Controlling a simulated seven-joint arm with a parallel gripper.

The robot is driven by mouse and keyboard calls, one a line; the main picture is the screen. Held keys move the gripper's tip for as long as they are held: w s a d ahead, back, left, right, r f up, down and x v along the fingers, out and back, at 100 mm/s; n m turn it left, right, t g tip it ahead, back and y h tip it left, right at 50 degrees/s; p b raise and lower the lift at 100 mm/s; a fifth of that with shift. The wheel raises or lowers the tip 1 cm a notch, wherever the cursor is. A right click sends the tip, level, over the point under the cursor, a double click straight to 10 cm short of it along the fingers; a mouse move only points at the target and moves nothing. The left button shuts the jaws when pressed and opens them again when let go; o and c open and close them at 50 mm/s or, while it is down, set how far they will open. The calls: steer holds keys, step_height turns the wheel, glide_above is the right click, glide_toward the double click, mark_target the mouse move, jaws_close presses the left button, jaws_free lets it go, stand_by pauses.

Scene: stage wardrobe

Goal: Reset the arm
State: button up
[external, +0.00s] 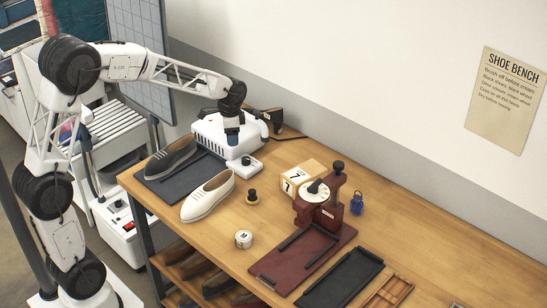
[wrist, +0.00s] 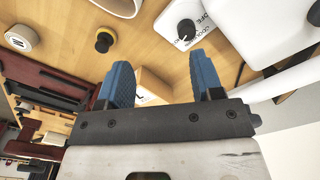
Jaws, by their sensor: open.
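My arm stands at the left in the external view and reaches over the bench, with its wrist bent down. My gripper (external: 232,132) hangs in front of the white machine in that picture; the exact gap to the machine is hard to tell. In the wrist view my gripper (wrist: 160,60) has its two blue fingers spread wide. Nothing is held between them. Bench top and part of a pale wooden block (wrist: 152,86) show behind the gap.
The white machine (external: 212,139) and its knob box (external: 247,164) are close to my gripper. A white shoe (external: 209,198), dark shoe (external: 171,157), dark red press (external: 318,207), block calendar (external: 298,180) and blue bottle (external: 356,203) stand on the bench (external: 215,238).

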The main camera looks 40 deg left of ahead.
steer(key=s+r+n, duration=0.1)
steer(key=s+r, duration=0.2)
steer(key=s, duration=0.4)
steer(key=s+r+n+t, duration=0.1)
steer(key=s+r+n, duration=0.15)
steer(key=s, duration=0.45)
steer(key=s+r+n, duration=0.1)
steer(key=s+r, duration=0.3)
steer(key=s, duration=0.4)
steer(key=s+d+f+n+t, duration=0.1)
steer(key=s+n, duration=0.2)
steer(key=s, duration=1.5)
steer(key=shift+t, duration=0.3)
steer(key=shift+d, duration=0.1)
